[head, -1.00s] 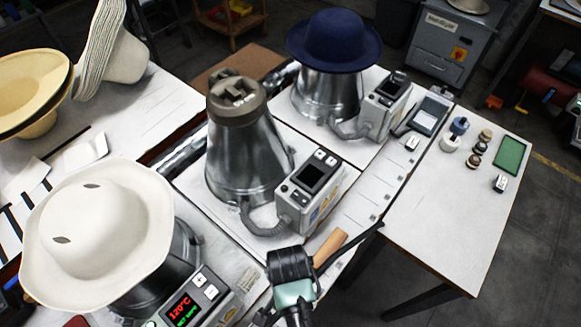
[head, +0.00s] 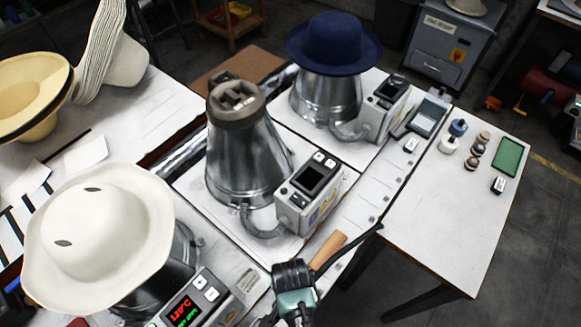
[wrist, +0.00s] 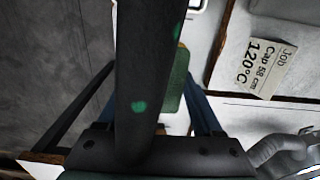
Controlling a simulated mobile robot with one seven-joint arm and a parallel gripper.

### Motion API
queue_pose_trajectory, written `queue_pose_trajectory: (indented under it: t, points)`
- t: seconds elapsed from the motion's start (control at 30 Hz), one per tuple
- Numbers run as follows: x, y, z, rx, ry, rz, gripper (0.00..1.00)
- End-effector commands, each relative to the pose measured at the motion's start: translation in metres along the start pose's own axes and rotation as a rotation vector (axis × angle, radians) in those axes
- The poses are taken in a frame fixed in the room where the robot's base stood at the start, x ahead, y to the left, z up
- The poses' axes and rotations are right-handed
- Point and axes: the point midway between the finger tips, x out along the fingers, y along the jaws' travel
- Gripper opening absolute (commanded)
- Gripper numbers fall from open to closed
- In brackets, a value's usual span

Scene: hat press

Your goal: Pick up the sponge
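A flat green rectangular pad (head: 508,157), which may be the sponge, lies near the far right corner of the side table (head: 425,225). My gripper (head: 295,290) is at the lower middle of the head view, in front of the middle press and well left of this pad. Its fingertips are hidden there. In the wrist view a dark bar covers the middle. A dull green piece (wrist: 176,85) shows beside it, partly hidden; I cannot tell whether it is a sponge or whether the fingers hold it.
A wooden handle (head: 328,248) and a dark rod lie just beyond my gripper. The middle press cone (head: 245,165) and its control box (head: 311,190) stand close behind. Small bottles (head: 458,127) and jars stand left of the green pad. The side table's front is clear.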

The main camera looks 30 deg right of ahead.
Motion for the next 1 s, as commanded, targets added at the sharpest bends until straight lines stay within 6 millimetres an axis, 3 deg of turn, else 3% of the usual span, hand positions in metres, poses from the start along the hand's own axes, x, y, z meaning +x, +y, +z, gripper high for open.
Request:
queue_pose_trajectory:
  t: [0.03,0.2,0.6,1.0]
  points:
    - [0.000,0.000,0.000,0.000,0.000,0.000,0.44]
    - [0.000,0.000,0.000,0.000,0.000,0.000,0.16]
    - [-0.010,-0.001,0.000,0.000,0.001,-0.001,0.16]
    - [-0.076,-0.001,-0.001,0.001,0.003,-0.003,0.16]
